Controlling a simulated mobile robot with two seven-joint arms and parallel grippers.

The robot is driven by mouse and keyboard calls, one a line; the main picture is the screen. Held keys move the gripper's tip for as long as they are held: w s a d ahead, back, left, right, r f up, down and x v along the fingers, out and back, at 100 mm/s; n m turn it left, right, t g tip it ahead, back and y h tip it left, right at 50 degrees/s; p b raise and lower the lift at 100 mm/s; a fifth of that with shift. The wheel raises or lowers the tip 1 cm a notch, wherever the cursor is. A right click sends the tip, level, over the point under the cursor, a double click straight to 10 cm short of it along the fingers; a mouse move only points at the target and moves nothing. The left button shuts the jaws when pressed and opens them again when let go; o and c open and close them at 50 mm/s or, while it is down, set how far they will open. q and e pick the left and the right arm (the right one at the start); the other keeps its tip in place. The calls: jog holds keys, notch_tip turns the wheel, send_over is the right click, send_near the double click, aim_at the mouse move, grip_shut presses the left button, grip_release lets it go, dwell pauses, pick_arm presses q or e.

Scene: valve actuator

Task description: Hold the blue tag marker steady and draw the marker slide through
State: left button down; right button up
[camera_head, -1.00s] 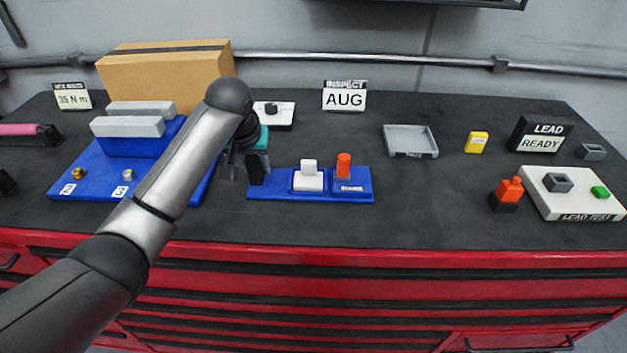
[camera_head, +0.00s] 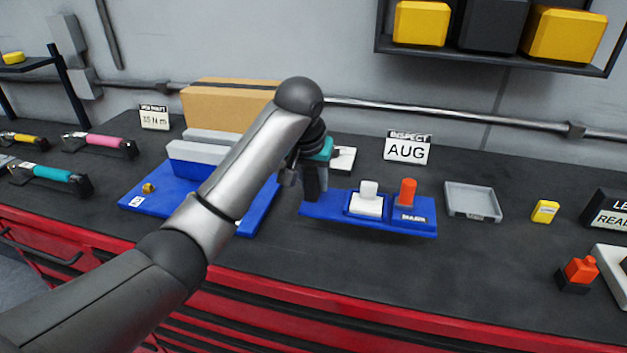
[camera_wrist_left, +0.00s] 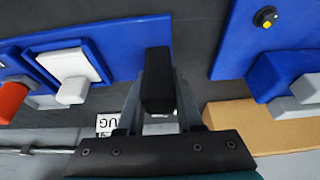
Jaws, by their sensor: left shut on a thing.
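The blue tag marker (camera_head: 320,211) is a long blue base with a white slide block (camera_head: 367,203), an orange post (camera_head: 408,192) and a black upright grip at its left end. My left gripper (camera_head: 313,183) is shut on that black grip, which partly hides behind the fingers. In the left wrist view the black grip (camera_wrist_left: 158,80) stands between the two fingers, and the blue base (camera_wrist_left: 110,42), white slide block (camera_wrist_left: 72,75) and orange post (camera_wrist_left: 12,100) lie to its left. A shadow shows under the base's front edge; whether it is lifted is unclear. My right gripper is out of view.
A blue valve plate (camera_head: 150,195) stands close on the left with a cardboard box (camera_head: 225,103) behind. An INSPECT AUG sign (camera_head: 408,150), a grey tray (camera_head: 472,203) and a yellow block (camera_head: 545,211) stand right. The dark worktop in front is clear.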

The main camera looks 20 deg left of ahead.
pick_arm(q)
jog(key=shift+f, duration=3.4)
